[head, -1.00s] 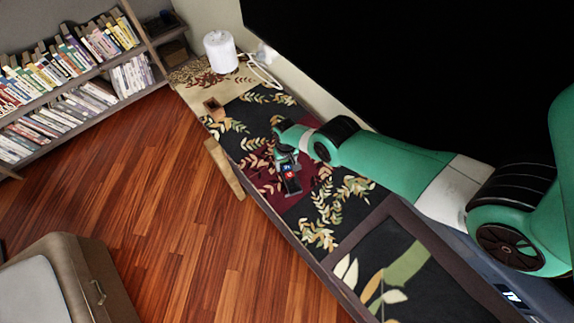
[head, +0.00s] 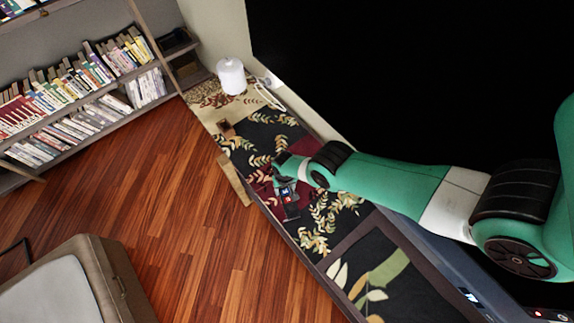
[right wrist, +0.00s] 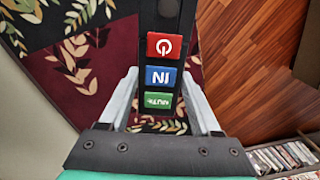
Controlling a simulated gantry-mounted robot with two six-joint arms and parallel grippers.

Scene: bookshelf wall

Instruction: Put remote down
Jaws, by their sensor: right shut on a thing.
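The remote (right wrist: 162,76) is a dark bar with red, blue and green buttons. In the right wrist view it lies between the two fingers of my right gripper (right wrist: 168,100), which is shut on it. In the head view the remote (head: 291,208) hangs at the tip of my right gripper (head: 287,193), over the long patterned surface (head: 325,215) by the window. I cannot tell whether it touches that surface. My left gripper is not in view.
A white roll-shaped object (head: 231,76) with a cord stands at the far end of the patterned surface. A small brown box (head: 226,128) lies nearer. Bookshelves (head: 85,85) stand at the upper left. A brown cabinet (head: 110,285) is at the lower left. Wood floor (head: 190,220) lies between.

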